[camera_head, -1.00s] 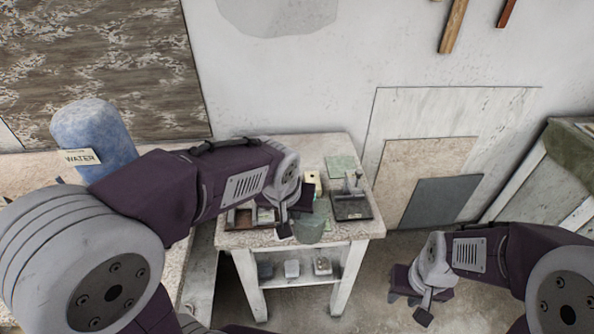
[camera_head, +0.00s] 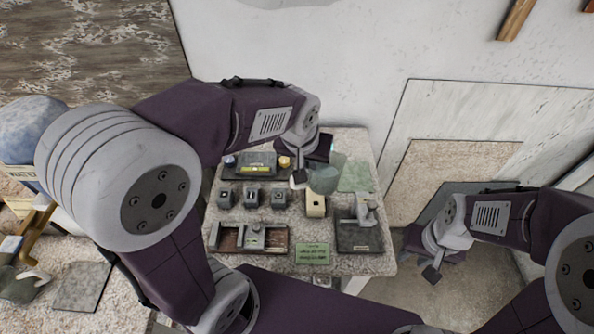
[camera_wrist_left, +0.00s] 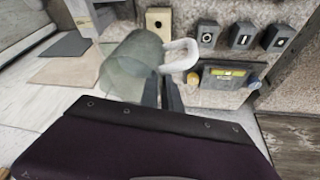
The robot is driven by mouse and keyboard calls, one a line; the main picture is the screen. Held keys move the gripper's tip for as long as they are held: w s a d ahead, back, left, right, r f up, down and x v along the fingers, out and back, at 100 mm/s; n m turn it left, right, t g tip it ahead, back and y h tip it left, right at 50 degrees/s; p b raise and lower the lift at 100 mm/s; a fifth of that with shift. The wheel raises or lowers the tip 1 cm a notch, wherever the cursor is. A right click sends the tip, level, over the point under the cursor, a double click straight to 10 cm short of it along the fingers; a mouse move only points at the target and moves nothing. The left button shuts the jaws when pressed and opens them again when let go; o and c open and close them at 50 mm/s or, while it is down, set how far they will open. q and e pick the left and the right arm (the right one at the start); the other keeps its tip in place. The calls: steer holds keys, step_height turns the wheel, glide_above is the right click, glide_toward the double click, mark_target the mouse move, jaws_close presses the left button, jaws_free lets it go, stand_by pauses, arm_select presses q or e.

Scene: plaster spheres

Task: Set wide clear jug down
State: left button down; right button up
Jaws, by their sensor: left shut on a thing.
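The wide clear jug (camera_head: 323,181) is greenish and see-through, over the back right part of the small table (camera_head: 225,268). In the left wrist view the jug (camera_wrist_left: 128,70) shows its round wall and a pale loop handle (camera_wrist_left: 181,57). My left gripper (camera_head: 300,178) is shut at the handle side of the jug; its two dark fingers (camera_wrist_left: 162,92) show in the left wrist view. I cannot tell whether the jug's base touches the tabletop. My right gripper (camera_head: 432,270) hangs empty right of the table; its jaw gap is unclear.
A green square (camera_head: 355,177) lies right of the jug. A cream block (camera_head: 316,204), several small dark blocks (camera_head: 251,197), a scale-like device (camera_head: 360,233), a dark tray (camera_head: 250,239) and a green label (camera_head: 313,254) crowd the table. A wall stands behind.

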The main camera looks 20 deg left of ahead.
arm_select(q)
steer(key=w+a+f, duration=0.2)
steer(key=w+f, duration=0.1)
steer(key=w+a+f, duration=0.2)
steer(key=f, duration=0.2)
steer(key=w+a+f, duration=0.2)
steer(key=w+f, duration=0.1)
steer(key=shift+w+a+f+b, duration=0.3)
steer(key=shift+w, duration=0.05)
steer(key=shift+s+r, duration=0.1)
arm_select(e)
steer(key=shift+w+f, duration=0.35)
steer(key=shift+f, duration=0.05)
steer(key=shift+f, duration=0.1)
arm_select(q)
steer(key=c, duration=2)
jaws_free()
steer(key=shift+f, duration=0.2)
steer(key=o, duration=0.4)
steer(key=shift+o, duration=0.2)
